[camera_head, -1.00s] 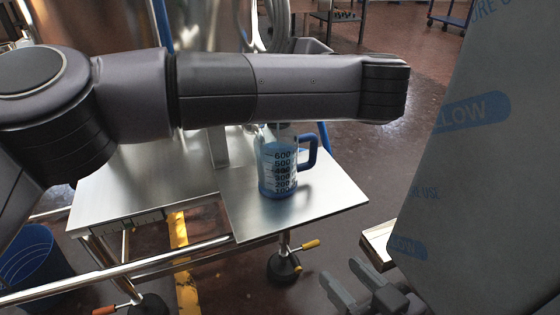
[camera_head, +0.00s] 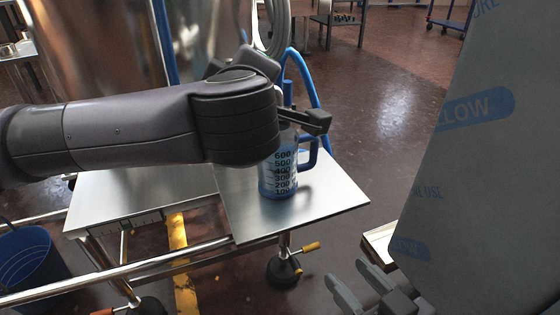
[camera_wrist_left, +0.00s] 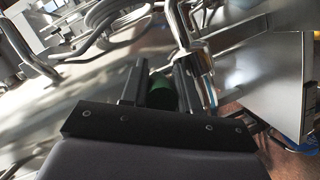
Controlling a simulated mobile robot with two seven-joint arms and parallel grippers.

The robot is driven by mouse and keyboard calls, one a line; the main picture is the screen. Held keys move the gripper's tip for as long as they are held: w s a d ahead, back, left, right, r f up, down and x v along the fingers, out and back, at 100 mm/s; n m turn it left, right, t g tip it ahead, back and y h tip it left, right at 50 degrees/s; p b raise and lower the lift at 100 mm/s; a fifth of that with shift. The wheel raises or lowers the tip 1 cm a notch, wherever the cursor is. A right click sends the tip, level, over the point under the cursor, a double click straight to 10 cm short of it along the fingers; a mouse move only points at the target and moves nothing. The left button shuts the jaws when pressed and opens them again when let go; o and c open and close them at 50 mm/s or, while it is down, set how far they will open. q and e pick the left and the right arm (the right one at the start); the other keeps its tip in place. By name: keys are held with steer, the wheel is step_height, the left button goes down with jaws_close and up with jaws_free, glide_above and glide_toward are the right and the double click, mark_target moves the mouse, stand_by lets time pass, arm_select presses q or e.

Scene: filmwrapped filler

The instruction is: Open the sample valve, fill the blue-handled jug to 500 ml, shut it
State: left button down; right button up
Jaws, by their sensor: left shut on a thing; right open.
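The jug (camera_head: 278,180) is clear with black level marks and a blue handle. It stands upright on the steel shelf (camera_head: 325,200), its top partly hidden behind my left arm. It looks bluish inside, but I cannot read the level surely. My left gripper (camera_wrist_left: 160,84) is shut on a green grip (camera_wrist_left: 161,93), which looks like the sample valve's handle, beside a bent steel pipe (camera_wrist_left: 197,58). In the head view one left finger (camera_head: 317,121) shows just above the jug. My right gripper (camera_head: 358,284) is open and empty at the lower right.
A large steel tank (camera_head: 105,50) stands behind the shelf. A blue hose (camera_head: 305,75) curves down behind the jug. A grey-wrapped block with blue print (camera_head: 490,180) fills the right side. A blue bin (camera_head: 30,265) stands at lower left.

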arm_select(q)
steer(key=shift+a+m+h, duration=0.2)
steer(key=shift+m+h, duration=0.1)
steer(key=shift+h, duration=0.1)
steer(key=c, duration=0.9)
jaws_free()
steer(key=p+v, duration=0.1)
steer(key=v, duration=0.6)
